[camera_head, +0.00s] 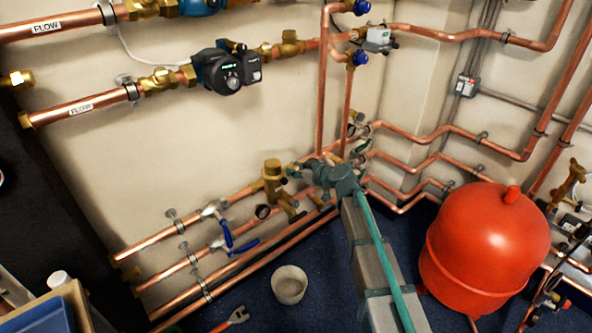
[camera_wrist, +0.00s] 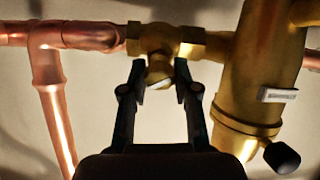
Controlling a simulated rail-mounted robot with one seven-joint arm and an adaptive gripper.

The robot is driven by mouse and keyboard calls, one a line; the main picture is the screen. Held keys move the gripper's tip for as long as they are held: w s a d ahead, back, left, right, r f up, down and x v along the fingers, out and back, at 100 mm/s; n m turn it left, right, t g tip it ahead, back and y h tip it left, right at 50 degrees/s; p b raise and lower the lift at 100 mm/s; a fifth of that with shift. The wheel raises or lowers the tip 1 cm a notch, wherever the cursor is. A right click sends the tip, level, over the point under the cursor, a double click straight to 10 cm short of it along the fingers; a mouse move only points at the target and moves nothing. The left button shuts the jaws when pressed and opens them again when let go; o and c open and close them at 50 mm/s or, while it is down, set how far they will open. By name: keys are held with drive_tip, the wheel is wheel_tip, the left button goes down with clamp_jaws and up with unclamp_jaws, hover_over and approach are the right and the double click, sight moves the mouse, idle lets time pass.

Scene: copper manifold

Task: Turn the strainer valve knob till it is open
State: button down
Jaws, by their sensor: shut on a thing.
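In the wrist view, the brass strainer valve knob (camera_wrist: 159,72) hangs below a brass valve body (camera_wrist: 165,40) on the copper pipe. My gripper (camera_wrist: 160,70) has one dark finger on each side of the knob and is shut on it. The fingers hide the knob's sides. The large brass strainer body (camera_wrist: 258,75) stands just right of the fingers. In the head view, the brass body (camera_head: 272,175) is on the upper pipe of the lower group, left of my gripper (camera_head: 300,170). The knob is too small to make out there.
A black knob (camera_wrist: 282,157) sticks out below the brass body. A copper pipe (camera_wrist: 55,115) drops at the left. In the head view, blue lever handles (camera_head: 227,234) are left, a red tank (camera_head: 485,250) right, and a bucket (camera_head: 289,285) on the floor.

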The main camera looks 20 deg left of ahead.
drive_tip(key=m+t+p, duration=0.1)
drive_tip(key=m+p, duration=0.1)
drive_tip(key=m, duration=0.3)
drive_tip(key=shift+r+m+h, duration=0.15)
drive_tip(key=shift+m+h, duration=0.25)
drive_tip(key=shift+w+m+t+h+p, duration=0.1)
drive_tip(key=shift+m+t+h+p, duration=0.2)
drive_tip(key=shift+m+p, duration=1.3)
drive_tip(key=shift+m, duration=0.3)
drive_tip(key=c, duration=0.8)
unclamp_jaws()
drive_tip(key=shift+c, duration=0.2)
drive_tip(key=shift+d, duration=0.15)
drive_tip(key=v, duration=1.1)
drive_tip(key=shift+s+d, duration=0.25)
drive_tip(key=shift+s, duration=0.05)
drive_tip(key=shift+r, duration=0.1)
